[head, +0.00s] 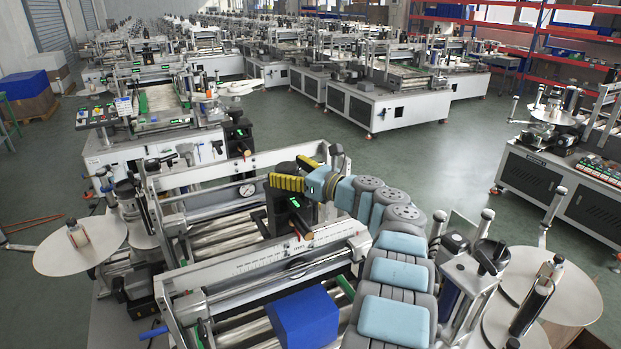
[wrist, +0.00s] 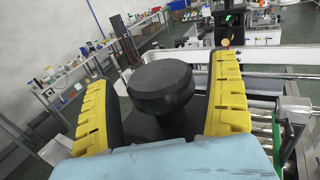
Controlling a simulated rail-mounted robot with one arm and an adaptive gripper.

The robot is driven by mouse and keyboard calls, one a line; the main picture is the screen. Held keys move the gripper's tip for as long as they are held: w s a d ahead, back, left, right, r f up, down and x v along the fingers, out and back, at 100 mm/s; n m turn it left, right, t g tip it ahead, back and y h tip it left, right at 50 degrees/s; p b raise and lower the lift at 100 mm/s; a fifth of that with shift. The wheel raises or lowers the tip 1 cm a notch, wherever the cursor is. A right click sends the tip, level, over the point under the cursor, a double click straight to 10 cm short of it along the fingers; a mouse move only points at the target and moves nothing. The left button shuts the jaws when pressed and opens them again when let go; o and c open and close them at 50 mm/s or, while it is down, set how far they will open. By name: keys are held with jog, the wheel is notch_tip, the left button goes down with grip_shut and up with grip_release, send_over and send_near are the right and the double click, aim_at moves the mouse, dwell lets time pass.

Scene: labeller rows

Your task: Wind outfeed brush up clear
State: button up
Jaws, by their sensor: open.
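My gripper (head: 285,170) reaches in from the right over the labeller and shows two yellow-backed fingers. In the wrist view my gripper (wrist: 165,67) is open, with one finger on each side of a round black knob (wrist: 160,82). The knob stands upright on a dark mount between the fingers. A narrow gap shows on its right side; on its left I cannot tell whether it touches the dark finger pad. In the head view the knob is not clearly visible behind the fingers. I cannot make out the brush or its bristles.
A black post with a green display (head: 294,203) stands close to the gripper. A light frame rail (head: 262,253) crosses the roller bed in front. A blue box (head: 303,318) sits on the near rollers. Label discs (head: 80,243) flank the machine.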

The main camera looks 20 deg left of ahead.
jog(key=shift+s+d+r, duration=0.1)
jog(key=shift+d, duration=0.35)
jog(key=shift+s+d, duration=0.15)
jog(key=shift+d, duration=0.35)
jog(key=v, duration=0.9)
jog(key=shift+s+d, duration=0.2)
jog(key=shift+d, duration=0.15)
